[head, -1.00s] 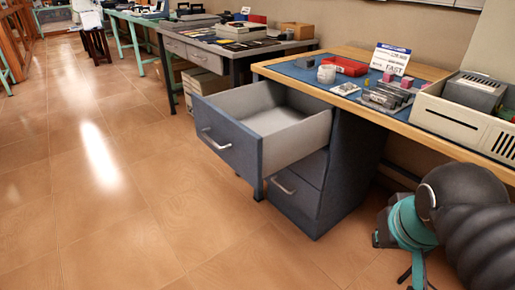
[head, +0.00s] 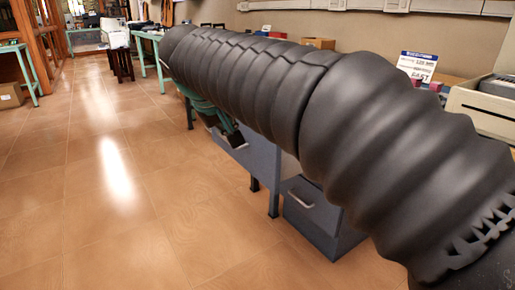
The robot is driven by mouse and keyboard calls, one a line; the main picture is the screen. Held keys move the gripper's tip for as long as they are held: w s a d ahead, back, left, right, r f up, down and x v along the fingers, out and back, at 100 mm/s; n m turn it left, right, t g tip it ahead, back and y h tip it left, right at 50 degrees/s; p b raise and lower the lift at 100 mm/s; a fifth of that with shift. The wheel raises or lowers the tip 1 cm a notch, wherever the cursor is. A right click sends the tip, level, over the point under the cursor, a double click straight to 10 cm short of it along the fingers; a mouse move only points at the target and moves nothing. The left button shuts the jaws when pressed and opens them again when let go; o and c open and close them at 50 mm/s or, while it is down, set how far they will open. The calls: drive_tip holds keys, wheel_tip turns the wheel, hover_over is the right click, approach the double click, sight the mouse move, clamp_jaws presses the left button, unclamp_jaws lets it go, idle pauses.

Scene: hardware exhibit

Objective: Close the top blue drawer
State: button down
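The top blue drawer (head: 258,158) sticks out from the desk's blue-grey cabinet. Its front faces left, and my arm hides its interior and much of its front.
The tiled floor (head: 100,190) to the left is clear.

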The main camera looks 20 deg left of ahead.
drive_tip(key=b, duration=0.2)
approach(258, 153)
wheel_tip(258, 153, down, 4)
drive_tip(key=a, duration=0.3)
drive_tip(key=shift+w+d, duration=1.5)
drive_tip(key=shift+d, duration=0.05)
